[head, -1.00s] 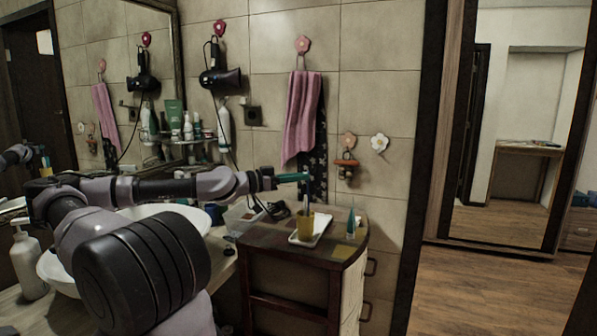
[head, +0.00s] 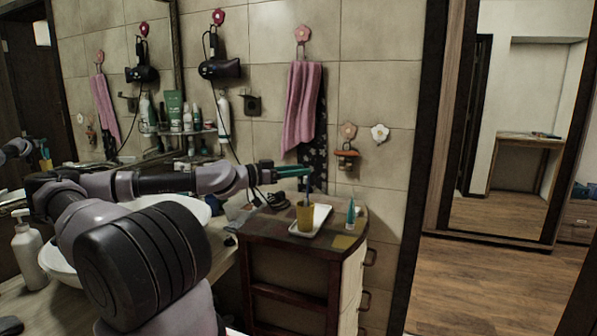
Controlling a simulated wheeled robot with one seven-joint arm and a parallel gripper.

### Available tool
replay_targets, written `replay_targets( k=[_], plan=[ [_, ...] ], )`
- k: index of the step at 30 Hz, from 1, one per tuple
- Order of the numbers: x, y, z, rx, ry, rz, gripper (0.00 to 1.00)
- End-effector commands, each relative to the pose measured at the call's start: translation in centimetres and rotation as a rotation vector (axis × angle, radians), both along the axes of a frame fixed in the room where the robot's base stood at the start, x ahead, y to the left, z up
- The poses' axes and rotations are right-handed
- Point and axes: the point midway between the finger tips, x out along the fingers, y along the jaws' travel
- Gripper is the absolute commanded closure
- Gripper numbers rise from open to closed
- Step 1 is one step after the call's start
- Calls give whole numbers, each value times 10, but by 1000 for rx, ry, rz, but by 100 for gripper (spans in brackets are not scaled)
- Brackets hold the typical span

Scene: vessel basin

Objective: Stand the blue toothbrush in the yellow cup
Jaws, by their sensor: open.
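The yellow cup (head: 305,219) stands upright on a white tray (head: 322,222) on top of the small cabinet. The blue toothbrush (head: 309,188) shows as a thin, near-upright shape rising from the cup's mouth, with its lower end hidden inside the cup. My gripper (head: 306,171), with teal fingers, is just above the cup at the brush's upper end. It is open. The fingers overlap the brush's top in this view, so I cannot tell whether they touch it.
A teal tube (head: 351,213) stands right of the cup. A dark brown cabinet (head: 290,246) carries the tray. A pink towel (head: 301,110) hangs behind my gripper. The sink (head: 185,207) and a soap bottle (head: 27,255) are at left. Open floor (head: 480,290) lies at right.

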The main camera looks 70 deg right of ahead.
Motion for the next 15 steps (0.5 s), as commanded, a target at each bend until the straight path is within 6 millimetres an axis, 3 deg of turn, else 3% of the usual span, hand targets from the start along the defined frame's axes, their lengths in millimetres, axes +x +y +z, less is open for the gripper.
replay_targets(
  k=[15],
  plan=[
    [62, 60, 0, -1, 1, 4, 52]
  ],
)
